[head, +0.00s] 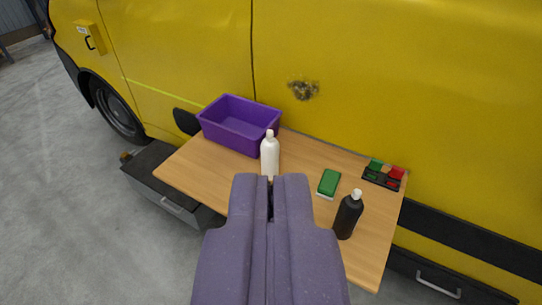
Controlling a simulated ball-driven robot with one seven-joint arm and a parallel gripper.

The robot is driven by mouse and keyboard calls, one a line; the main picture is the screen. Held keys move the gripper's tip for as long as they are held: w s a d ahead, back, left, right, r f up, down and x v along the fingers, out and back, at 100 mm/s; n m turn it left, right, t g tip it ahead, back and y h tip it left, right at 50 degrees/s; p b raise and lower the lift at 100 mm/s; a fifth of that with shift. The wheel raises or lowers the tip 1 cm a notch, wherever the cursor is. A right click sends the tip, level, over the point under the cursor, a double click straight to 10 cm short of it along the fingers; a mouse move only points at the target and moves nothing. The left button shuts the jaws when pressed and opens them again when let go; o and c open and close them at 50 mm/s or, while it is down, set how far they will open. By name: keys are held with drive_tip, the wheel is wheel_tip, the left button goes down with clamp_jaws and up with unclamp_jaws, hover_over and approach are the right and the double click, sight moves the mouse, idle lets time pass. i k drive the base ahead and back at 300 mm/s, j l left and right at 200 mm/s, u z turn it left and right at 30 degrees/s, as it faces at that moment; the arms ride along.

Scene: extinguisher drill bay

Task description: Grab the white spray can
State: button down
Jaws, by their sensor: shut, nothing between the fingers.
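A white bottle-shaped can (269,157) with a narrow pale cap stands upright on the wooden table, in front of the purple bin. My gripper (271,179) comes up from the bottom middle of the head view, its fingers together and empty. In the picture its tips reach just below the white can and overlap its base. I cannot tell the exact gap between tips and can. A black bottle (347,216) with a white cap stands upright to the right of my gripper.
The wooden table (184,168) stands against a yellow van (400,70). A purple bin (239,141) is close behind the white can. A green sponge (329,183) and a black tray (379,181) with red and green pieces lie to the right. The table's left part is clear.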

sight(269, 148)
drive_tip(key=i+j+z, duration=0.15)
drive_tip(key=i, duration=0.35)
drive_tip(key=i+j+z, duration=0.1)
drive_tip(key=i+j, duration=0.4)
drive_tip(key=i, duration=0.4)
drive_tip(key=i+j+z, duration=0.15)
drive_tip(key=i, duration=0.45)
